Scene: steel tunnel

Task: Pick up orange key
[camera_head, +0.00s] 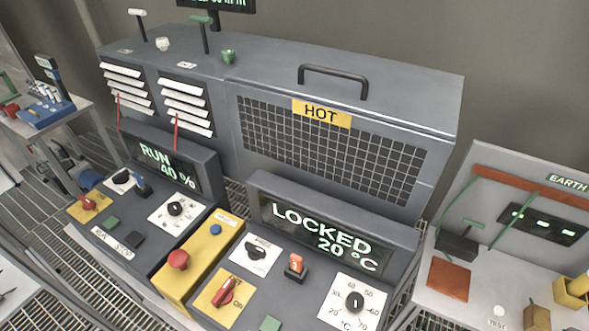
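The orange key (295,263) stands upright in a dark key socket (294,273) on the right-hand control panel, just below the display (320,232) that reads LOCKED 20 °C. A black rotary knob (257,247) is to its left, and a temperature dial (354,302) is to its lower right. A red rotary switch (226,293) on a yellow plate is to its lower left. Neither of my grippers shows in this view.
A grey cabinet with a mesh door (320,148) and HOT label rises behind the panels. A red mushroom button (178,260) sits on the yellow strip to the left. A bench with an EARTH board (525,190) stands at right. Another bench (75,112) is at far left.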

